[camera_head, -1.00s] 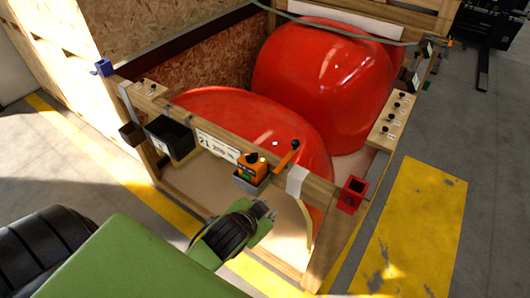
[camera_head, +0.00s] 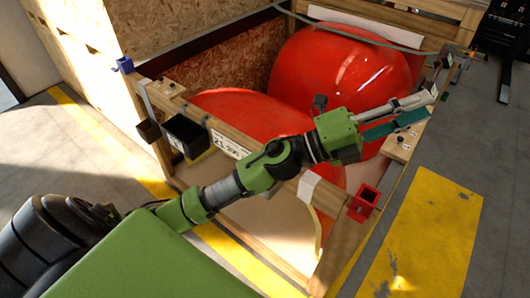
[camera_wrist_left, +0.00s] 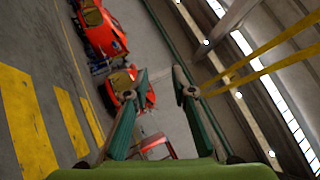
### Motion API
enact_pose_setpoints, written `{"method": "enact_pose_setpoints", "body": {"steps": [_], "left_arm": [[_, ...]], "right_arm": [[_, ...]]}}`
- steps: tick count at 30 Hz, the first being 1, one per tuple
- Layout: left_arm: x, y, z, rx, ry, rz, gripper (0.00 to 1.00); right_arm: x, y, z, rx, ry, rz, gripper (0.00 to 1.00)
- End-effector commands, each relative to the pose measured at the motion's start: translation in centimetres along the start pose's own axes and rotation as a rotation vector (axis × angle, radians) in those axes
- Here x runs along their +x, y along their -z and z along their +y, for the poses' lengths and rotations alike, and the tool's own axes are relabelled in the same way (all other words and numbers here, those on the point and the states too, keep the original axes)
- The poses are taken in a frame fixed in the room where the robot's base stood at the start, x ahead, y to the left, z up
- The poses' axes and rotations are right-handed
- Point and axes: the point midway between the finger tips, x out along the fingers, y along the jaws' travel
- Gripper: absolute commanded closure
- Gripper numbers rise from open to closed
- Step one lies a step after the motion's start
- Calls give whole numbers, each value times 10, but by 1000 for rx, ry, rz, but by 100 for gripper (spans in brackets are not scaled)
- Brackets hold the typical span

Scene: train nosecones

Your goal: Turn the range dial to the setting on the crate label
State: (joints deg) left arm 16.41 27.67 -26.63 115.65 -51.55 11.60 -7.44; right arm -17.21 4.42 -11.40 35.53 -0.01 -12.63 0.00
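The crate label (camera_head: 230,145) is a white strip on the crate's front rail, partly covered by my left arm; it starts with "21" and the rest is unreadable. The orange device seen earlier on this rail is hidden behind my left arm, so no range dial shows clearly. My left gripper (camera_head: 430,105) reaches across the crate to its right side, over the red nosecones. Its two fingers are apart and nothing is between them; they also show spread in the left wrist view (camera_wrist_left: 160,75). My right gripper is out of view.
Two red nosecones (camera_head: 352,72) fill the wooden crate. A black bin (camera_head: 186,135) hangs on the front rail, and a red holder (camera_head: 363,203) sits at its right corner. A board with knobs (camera_head: 400,147) lies on the right rail. Yellow-marked floor (camera_head: 425,230) is clear at right.

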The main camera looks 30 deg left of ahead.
Motion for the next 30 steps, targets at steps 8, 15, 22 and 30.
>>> {"method": "enact_pose_setpoints", "body": {"steps": [8, 15, 22, 30], "left_arm": [[-12, 68, 41, 502, -156, 636, 76], [-93, 25, 105, 820, -501, 1115, 76], [-198, -87, 104, 938, -985, 1446, 76], [-272, -162, 55, 876, -1355, 1585, 76]], "right_arm": [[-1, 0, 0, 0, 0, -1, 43], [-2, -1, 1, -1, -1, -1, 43], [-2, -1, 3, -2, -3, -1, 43], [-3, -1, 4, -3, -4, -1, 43]]}}
